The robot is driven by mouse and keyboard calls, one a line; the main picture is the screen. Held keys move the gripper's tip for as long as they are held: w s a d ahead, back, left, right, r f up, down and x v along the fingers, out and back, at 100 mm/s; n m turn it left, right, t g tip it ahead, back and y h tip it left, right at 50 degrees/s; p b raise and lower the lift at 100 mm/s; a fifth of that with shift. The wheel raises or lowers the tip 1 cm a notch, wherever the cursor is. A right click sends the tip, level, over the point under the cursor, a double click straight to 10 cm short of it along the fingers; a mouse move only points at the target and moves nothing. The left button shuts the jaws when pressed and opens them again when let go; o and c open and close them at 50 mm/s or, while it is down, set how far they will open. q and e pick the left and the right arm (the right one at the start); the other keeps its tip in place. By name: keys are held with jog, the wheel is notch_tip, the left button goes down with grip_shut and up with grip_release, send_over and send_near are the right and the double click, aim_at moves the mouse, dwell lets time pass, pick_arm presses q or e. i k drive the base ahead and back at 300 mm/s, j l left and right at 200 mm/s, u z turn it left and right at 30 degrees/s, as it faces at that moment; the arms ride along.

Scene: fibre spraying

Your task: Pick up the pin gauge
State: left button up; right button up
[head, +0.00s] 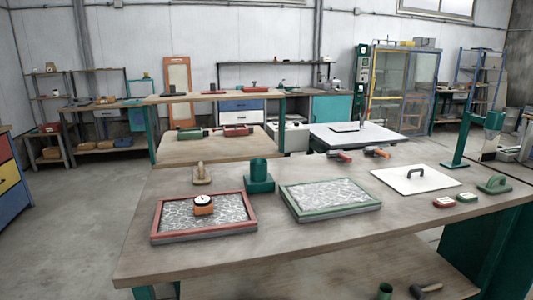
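What looks like the pin gauge (203,206) is a small orange body with a round white dial on top. It stands on the pale fibre surface inside the red-framed tray (163,224) at the left of the workbench. It is clear of the tray's frame, and nothing covers it. Neither of my grippers shows in the head view.
A green-framed tray (337,209) lies to the right, with a green cylindrical object (258,176) behind, between the trays. A white plate with a handle (415,180), small red and green blocks and a green stand (460,150) are further right. The bench front (300,245) is bare.

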aim_at(208, 209)
jog(key=i+u, duration=0.5)
jog(key=i, duration=0.5)
